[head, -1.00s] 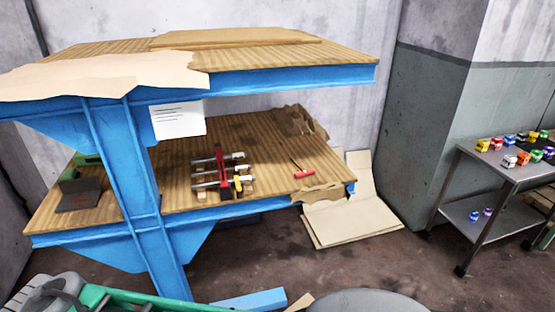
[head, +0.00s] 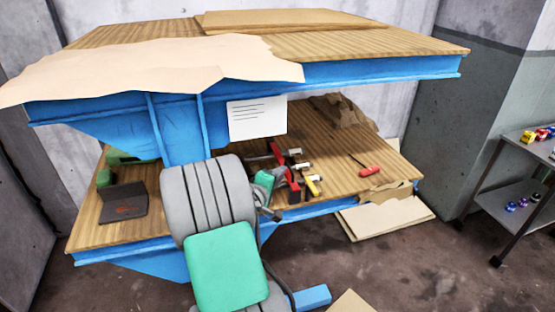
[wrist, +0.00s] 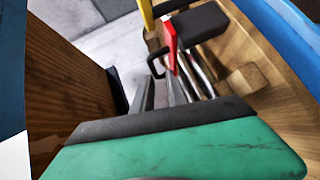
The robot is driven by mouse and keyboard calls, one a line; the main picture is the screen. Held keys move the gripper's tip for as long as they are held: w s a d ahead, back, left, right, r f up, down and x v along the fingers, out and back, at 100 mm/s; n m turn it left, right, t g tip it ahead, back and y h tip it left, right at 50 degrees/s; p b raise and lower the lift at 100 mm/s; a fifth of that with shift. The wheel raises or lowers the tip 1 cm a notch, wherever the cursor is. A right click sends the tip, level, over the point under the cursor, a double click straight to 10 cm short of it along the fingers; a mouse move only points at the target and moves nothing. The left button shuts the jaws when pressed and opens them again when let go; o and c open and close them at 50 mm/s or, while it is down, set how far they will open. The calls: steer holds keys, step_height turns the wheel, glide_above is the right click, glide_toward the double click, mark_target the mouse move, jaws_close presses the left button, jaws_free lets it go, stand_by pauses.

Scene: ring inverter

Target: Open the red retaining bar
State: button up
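The red retaining bar (head: 279,155) stands in a rack on the lower shelf, just right of the blue post. Metal-ended rods (head: 301,167) and a yellow part (head: 312,186) show beside it. My arm reaches in from the front and covers the rack's left and lower parts. In the wrist view the red bar (wrist: 170,42) is just beyond my gripper (wrist: 165,88), with a black loop handle (wrist: 156,62) beside it. The narrow grey fingers point toward the bar. I cannot tell whether they touch it or how far apart they are.
The upper shelf (head: 400,68) overhangs the rack, and the blue post (head: 185,135) stands left of it. A red-handled tool (head: 369,170) lies to the right on the lower shelf. A dark open case (head: 123,203) sits left. A cart (head: 510,200) stands far right.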

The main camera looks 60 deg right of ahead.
mark_target(283, 160)
steer(key=d, duration=0.2)
steer(key=d+p, duration=0.1)
steer(key=d, duration=0.5)
steer(key=shift+s+d+f, duration=0.15)
steer(key=shift+s+f, duration=0.15)
steer(key=shift+f, duration=0.05)
steer(key=shift+c, duration=0.5)
jaws_close()
stand_by(0.4)
